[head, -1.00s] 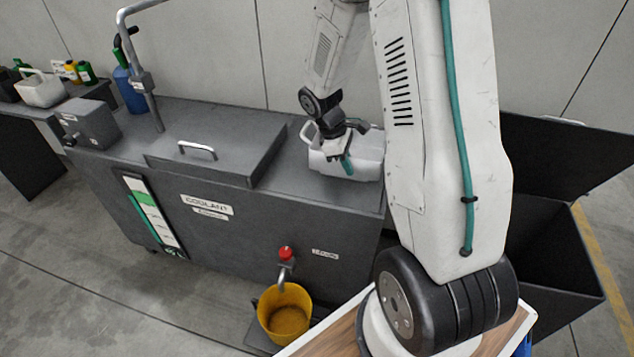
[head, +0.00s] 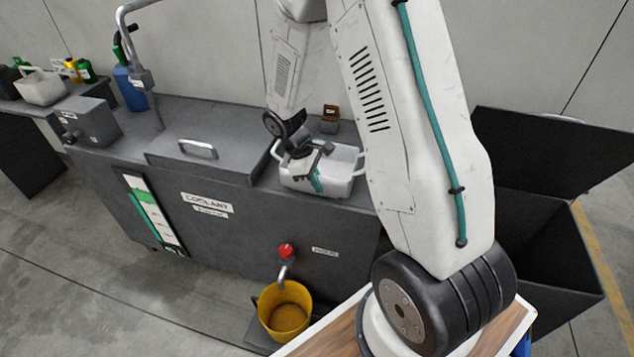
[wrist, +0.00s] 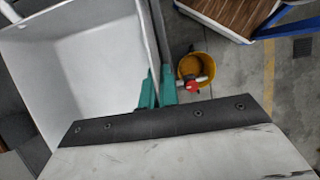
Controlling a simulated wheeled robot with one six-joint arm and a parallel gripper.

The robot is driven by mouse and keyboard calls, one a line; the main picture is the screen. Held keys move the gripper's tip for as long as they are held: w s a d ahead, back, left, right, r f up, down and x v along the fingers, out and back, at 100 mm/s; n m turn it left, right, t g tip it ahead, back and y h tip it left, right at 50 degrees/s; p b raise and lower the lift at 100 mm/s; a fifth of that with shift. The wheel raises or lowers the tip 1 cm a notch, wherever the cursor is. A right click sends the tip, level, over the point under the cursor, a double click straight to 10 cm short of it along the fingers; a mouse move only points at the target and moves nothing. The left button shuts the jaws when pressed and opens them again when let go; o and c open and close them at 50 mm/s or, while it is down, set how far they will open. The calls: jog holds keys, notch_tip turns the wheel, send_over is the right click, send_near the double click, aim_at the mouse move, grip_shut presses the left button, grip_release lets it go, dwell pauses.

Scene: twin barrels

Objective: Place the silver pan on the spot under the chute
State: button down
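A pale grey-white pan (head: 343,184) with raised end handles is at the right end of the dark coolant tank's top. Its pale inside fills the upper left of the wrist view (wrist: 75,65). My gripper (head: 317,181) reaches over its near side. In the wrist view my teal fingertips (wrist: 157,90) are close together at the pan's right wall and look shut on it. The pan overlaps the tank's front edge in the head view; I cannot tell whether it is clear of the top. I cannot make out a chute or marked spot.
The coolant tank (head: 250,115) has a handled lid and an upright pipe. A yellow bucket (head: 285,318) stands below its red-knobbed tap (head: 286,252). A second pale container (head: 42,90) and bottles stand on the left table. An open dark bin (head: 545,250) is at right.

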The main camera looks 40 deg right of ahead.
jog(key=c, duration=2.1)
grip_release()
jog(key=shift+f, duration=0.2)
jog(key=o, duration=0.4)
